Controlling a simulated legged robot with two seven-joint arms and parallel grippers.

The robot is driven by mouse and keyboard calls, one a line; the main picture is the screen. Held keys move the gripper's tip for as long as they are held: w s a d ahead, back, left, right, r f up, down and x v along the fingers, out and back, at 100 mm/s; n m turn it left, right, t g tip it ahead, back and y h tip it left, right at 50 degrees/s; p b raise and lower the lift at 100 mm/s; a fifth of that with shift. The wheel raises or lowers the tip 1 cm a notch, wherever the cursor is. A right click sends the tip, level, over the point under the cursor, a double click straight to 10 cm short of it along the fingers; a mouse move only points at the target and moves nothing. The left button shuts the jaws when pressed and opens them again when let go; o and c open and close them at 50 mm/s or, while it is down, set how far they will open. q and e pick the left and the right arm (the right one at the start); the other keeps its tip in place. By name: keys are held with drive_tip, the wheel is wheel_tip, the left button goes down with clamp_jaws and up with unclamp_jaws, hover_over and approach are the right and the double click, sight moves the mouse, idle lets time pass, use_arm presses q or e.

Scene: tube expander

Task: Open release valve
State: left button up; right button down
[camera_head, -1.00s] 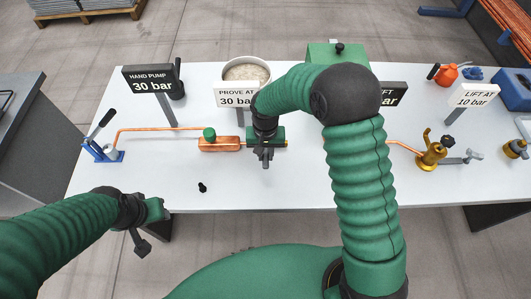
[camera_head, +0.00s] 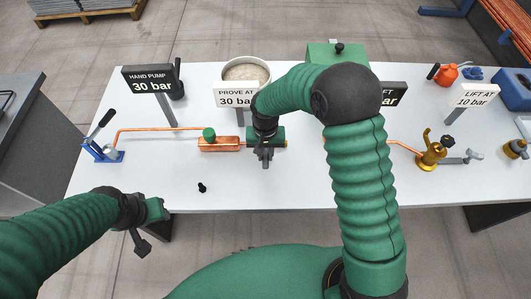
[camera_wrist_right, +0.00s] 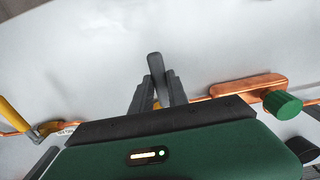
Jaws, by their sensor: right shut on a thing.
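My right gripper (camera_head: 266,158) is over the middle of the table, by the copper line. In the right wrist view its two dark fingers (camera_wrist_right: 157,88) are shut on a grey lever handle (camera_wrist_right: 155,65), which sticks out past the fingertips. A bit of yellow metal shows between the fingers below the handle; the rest of the valve is hidden by my gripper. A copper block (camera_head: 219,144) with a green knob (camera_head: 209,134) sits just left of the gripper and also shows in the wrist view (camera_wrist_right: 248,85). My left gripper (camera_head: 145,228) hangs empty at the front left, off the table edge.
A blue hand pump (camera_head: 103,152) stands at the left end with a copper pipe (camera_head: 160,129). A brass valve (camera_head: 431,154) is on the right. Signs and a bowl (camera_head: 246,72) stand at the back. A small black piece (camera_head: 202,187) lies near the front edge.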

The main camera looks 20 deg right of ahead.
drive_tip(key=shift+d, duration=0.15)
drive_tip(key=shift+s+d+r+n+p, duration=0.15)
drive_tip(key=shift+d+n+p, duration=0.65)
drive_tip(key=shift+n, duration=0.5)
drive_tip(key=d+n+p, duration=0.1)
drive_tip(key=d+n, duration=0.1)
drive_tip(key=shift+n, duration=0.4)
drive_tip(key=d+n+p, duration=0.1)
drive_tip(key=n, duration=0.1)
drive_tip(key=w+d+n, duration=0.1)
drive_tip(key=d+n, duration=0.1)
drive_tip(key=shift+w+d+p, duration=0.1)
drive_tip(key=shift+w+p, duration=0.1)
drive_tip(key=shift+p, duration=0.2)
drive_tip(key=n, duration=0.1)
drive_tip(key=w+d+n, duration=0.1)
drive_tip(key=n, duration=0.1)
drive_tip(key=shift+w+d+p, duration=0.15)
drive_tip(key=shift+d+p, duration=0.15)
drive_tip(key=shift+p, duration=0.1)
drive_tip(key=shift+w+d+n, duration=0.4)
drive_tip(key=shift+w+n, duration=0.1)
drive_tip(key=shift+n, duration=0.4)
drive_tip(key=shift+w+d+n+p, duration=0.15)
drive_tip(key=shift+w+d+n, duration=0.15)
drive_tip(key=shift+w+n, duration=0.5)
drive_tip(key=shift+w+d+n+p, duration=0.2)
drive_tip(key=shift+w+n, duration=0.25)
drive_tip(key=shift+n, duration=0.65)
